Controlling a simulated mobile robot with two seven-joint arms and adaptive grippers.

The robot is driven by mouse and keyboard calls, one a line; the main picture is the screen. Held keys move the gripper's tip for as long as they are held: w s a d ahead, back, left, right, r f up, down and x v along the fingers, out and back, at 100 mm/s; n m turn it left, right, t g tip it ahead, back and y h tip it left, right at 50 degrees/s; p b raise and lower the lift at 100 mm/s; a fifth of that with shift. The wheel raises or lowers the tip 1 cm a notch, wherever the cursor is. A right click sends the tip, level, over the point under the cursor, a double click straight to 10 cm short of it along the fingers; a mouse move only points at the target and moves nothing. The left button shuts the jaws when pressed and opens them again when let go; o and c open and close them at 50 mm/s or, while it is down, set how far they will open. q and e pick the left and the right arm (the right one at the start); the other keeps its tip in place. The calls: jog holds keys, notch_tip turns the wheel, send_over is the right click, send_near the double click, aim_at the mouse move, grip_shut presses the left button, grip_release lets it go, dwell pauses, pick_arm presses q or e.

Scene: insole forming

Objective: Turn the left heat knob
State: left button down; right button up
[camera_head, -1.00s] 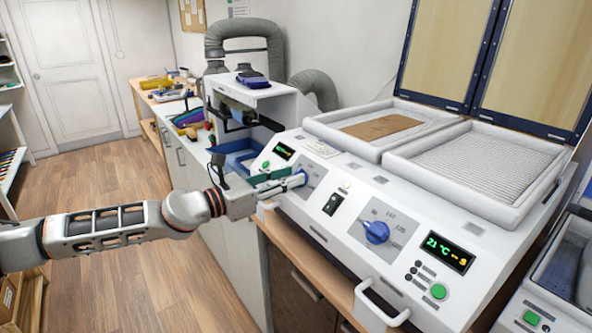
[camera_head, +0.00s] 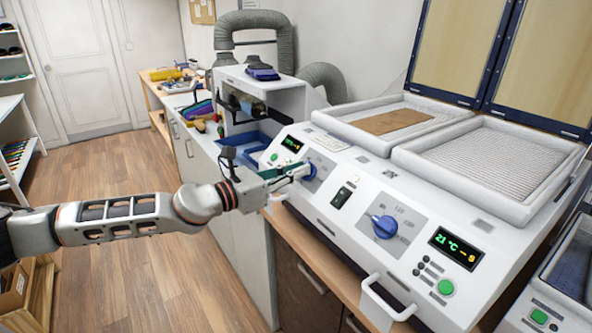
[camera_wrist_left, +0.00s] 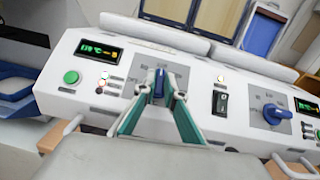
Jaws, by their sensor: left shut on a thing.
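The left heat knob (camera_head: 311,171) is a blue knob on a grey dial plate on the sloped front of the white heating machine (camera_head: 345,228). In the head view it is mostly hidden by my left gripper (camera_head: 304,172). In the left wrist view the knob (camera_wrist_left: 159,83) sits between the two green-sided fingertips (camera_wrist_left: 160,92), which are shut on it. Its pointer stands roughly upright in that view. The right heat knob (camera_head: 384,226) is free, and it also shows in the left wrist view (camera_wrist_left: 276,113). My right gripper is not in view.
A black switch (camera_head: 342,197) sits between the dials. A lit display (camera_head: 292,144) and green button (camera_head: 274,157) are left of the held knob. A white handle (camera_head: 387,300) juts from the front. Two trays top the machine; one holds a brown sheet (camera_head: 389,121).

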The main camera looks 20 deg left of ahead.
pick_arm(q)
jog(key=n+y, duration=0.1)
jog(key=n, duration=0.1)
jog(key=n+t+y, duration=0.1)
jog(key=n+y, duration=0.1)
jog(key=d+n+y, duration=0.1)
jog(key=n+y, duration=0.1)
jog(key=n, duration=0.1)
jog(key=shift+s+t, duration=0.2)
jog(key=shift+t, duration=0.1)
jog(key=n+y, duration=0.1)
jog(key=n, duration=0.1)
jog(key=n+y, duration=0.3)
jog(key=n, duration=0.1)
jog(key=shift+d+r+y, duration=0.25)
jog(key=shift+y, duration=0.15)
jog(key=n+g+y, duration=0.1)
jog(key=n, duration=0.1)
jog(key=n+g+y, duration=0.2)
jog(key=shift+w+d+r+n, duration=0.1)
jog(key=shift+d+n, duration=0.1)
jog(key=shift+n, duration=0.2)
jog(key=shift+w+r+n+g+y, duration=0.15)
jog(key=shift+n+g+y, duration=0.85)
jog(key=shift+n, duration=0.5)
jog(key=shift+a, duration=0.15)
jog(key=c, duration=2.1)
grip_release()
